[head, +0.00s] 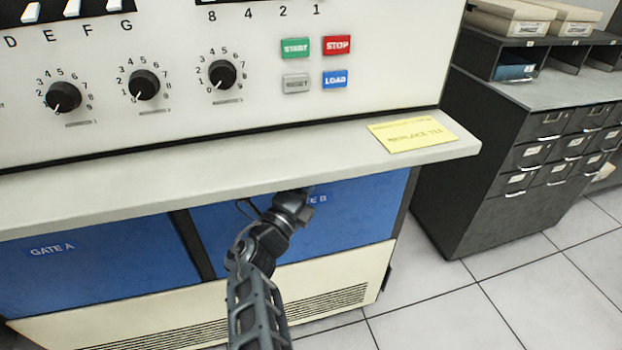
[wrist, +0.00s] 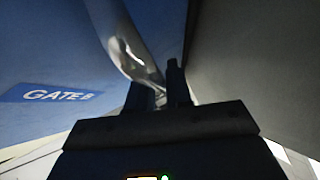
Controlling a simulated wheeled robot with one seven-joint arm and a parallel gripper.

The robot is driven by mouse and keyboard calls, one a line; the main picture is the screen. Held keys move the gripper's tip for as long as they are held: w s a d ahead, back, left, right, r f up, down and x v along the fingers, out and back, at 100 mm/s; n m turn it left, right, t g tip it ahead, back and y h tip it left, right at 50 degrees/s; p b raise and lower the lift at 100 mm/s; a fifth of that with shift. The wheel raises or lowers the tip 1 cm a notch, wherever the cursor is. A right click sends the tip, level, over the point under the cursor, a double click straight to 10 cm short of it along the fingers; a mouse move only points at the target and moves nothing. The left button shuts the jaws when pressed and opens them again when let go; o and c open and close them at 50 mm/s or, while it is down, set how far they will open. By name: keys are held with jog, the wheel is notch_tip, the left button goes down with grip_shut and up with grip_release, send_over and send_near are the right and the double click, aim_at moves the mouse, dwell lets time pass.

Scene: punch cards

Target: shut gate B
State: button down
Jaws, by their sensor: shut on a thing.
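Gate B (head: 355,215) is a blue panel under the console's ledge, to the right of gate A. My arm crosses in front of it and covers part of its label. In the wrist view the gate's blue face (wrist: 45,50) fills the left side, with its label (wrist: 58,94) readable. A shiny curved metal handle (wrist: 128,45) comes down between my fingers. My gripper (wrist: 160,88) is shut on this handle. In the head view the fingers are hidden by the ledge and my wrist. I cannot tell how far gate B stands from its frame.
The pale ledge (head: 200,172) overhangs the gates, with a yellow note (head: 412,135) on its right end. Gate A (head: 90,265) is on the left. A dark drawer cabinet (head: 480,150) stands at the right. Tiled floor (head: 500,300) is clear at lower right.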

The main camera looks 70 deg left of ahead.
jog(key=shift+a+r, duration=0.2)
jog(key=c, duration=1.2)
grip_release()
jog(key=shift+o, duration=0.2)
jog(key=shift+f, duration=0.1)
jog(key=shift+s+d+f, duration=0.1)
jog(key=shift+s+d, duration=0.05)
jog(key=shift+s, duration=0.1)
jog(key=p+v, duration=0.1)
jog(key=v, duration=0.6)
jog(key=shift+d, duration=0.15)
